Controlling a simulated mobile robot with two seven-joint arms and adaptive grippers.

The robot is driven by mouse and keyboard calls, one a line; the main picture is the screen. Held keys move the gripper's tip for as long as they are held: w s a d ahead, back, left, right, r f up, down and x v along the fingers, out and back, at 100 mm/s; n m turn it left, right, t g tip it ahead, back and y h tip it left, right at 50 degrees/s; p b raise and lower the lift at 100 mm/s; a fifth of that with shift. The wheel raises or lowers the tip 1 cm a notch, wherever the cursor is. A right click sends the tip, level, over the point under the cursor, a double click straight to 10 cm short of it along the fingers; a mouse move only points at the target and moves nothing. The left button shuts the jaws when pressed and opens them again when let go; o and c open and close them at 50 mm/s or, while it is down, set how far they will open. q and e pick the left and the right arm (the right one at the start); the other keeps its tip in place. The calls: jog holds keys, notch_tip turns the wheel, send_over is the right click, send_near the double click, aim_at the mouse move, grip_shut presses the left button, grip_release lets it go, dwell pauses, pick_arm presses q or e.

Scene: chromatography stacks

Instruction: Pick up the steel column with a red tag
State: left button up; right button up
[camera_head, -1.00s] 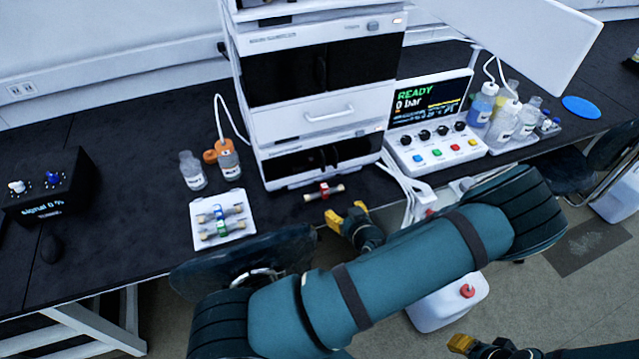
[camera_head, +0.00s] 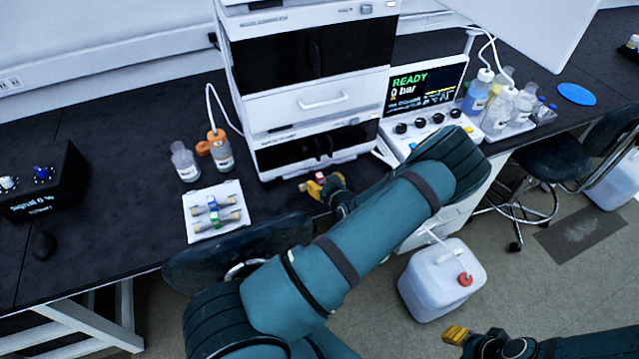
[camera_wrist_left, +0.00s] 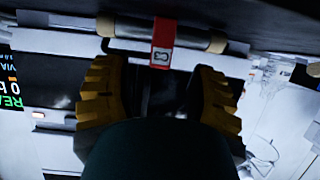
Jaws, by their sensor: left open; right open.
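The steel column with a red tag (camera_wrist_left: 163,42) lies across the top of the left wrist view, on the dark bench. In the head view it is mostly hidden by my left gripper (camera_head: 318,187), with a bit of its red tag (camera_head: 320,177) showing. My left gripper (camera_wrist_left: 157,72) is open, its yellow fingertips close to the column on either side of the tag. The column appears just past the fingertips; I cannot tell whether they touch. My right gripper (camera_head: 460,336) is open and empty, low over the floor at the lower right.
A white tray (camera_head: 192,232) with columns tagged blue and green lies to the left. The instrument stack (camera_head: 312,107) stands right behind the column. Bottles (camera_head: 185,163) stand left of it. A control panel (camera_head: 428,133) is at right. A stool (camera_head: 552,160) and a white canister (camera_head: 440,285) are below the bench.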

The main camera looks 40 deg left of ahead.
pick_arm(q)
jog(key=shift+x, duration=1.1)
grip_shut()
jog(key=shift+r, duration=0.15)
